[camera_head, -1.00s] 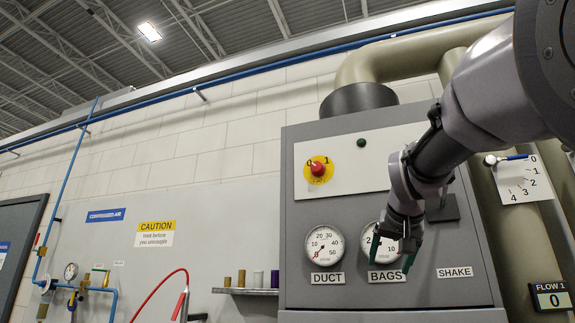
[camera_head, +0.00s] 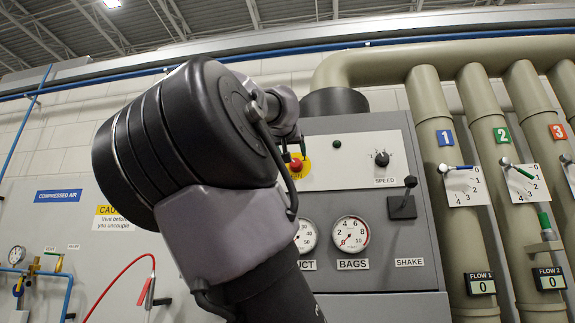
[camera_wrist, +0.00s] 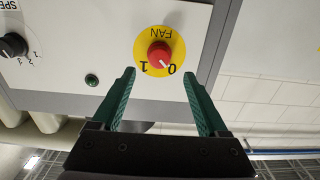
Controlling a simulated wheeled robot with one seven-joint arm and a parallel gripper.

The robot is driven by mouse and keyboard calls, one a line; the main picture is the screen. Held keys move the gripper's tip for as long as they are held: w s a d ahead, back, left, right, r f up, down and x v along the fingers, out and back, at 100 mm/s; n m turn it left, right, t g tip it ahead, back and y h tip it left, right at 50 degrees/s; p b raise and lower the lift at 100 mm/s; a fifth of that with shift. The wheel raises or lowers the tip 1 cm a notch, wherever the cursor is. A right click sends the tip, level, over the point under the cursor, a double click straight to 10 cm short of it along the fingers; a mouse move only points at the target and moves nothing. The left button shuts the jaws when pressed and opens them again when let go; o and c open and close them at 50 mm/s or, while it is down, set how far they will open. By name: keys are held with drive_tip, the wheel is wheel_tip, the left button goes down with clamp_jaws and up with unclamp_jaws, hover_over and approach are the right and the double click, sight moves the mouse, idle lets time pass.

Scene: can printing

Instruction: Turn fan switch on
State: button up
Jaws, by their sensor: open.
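The fan switch (camera_wrist: 160,54) is a red knob on a yellow disc marked FAN, 0 and 1. In the wrist view its white pointer mark is toward the 0. In the head view the fan switch (camera_head: 297,165) is partly hidden behind my arm. My gripper (camera_wrist: 160,80) is open and empty in the wrist view. Its two green fingers point toward the switch, one on each side of its line, and the knob shows beyond the fingertips. I cannot tell the remaining distance. In the head view my arm hides most of the gripper.
The grey cabinet also bears a black SPEED knob (camera_head: 382,159), a dark green lamp (camera_head: 337,144), a BAGS gauge (camera_head: 350,233) and a SHAKE lever (camera_head: 403,203). Beige pipes (camera_head: 432,110) with valve handles stand at the right. A red hose (camera_head: 118,272) hangs at the left.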

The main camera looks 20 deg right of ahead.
sight(295, 163)
drive_tip(key=x, duration=0.7)
drive_tip(key=shift+w+d, duration=0.2)
drive_tip(key=shift+d, duration=0.05)
clamp_jaws()
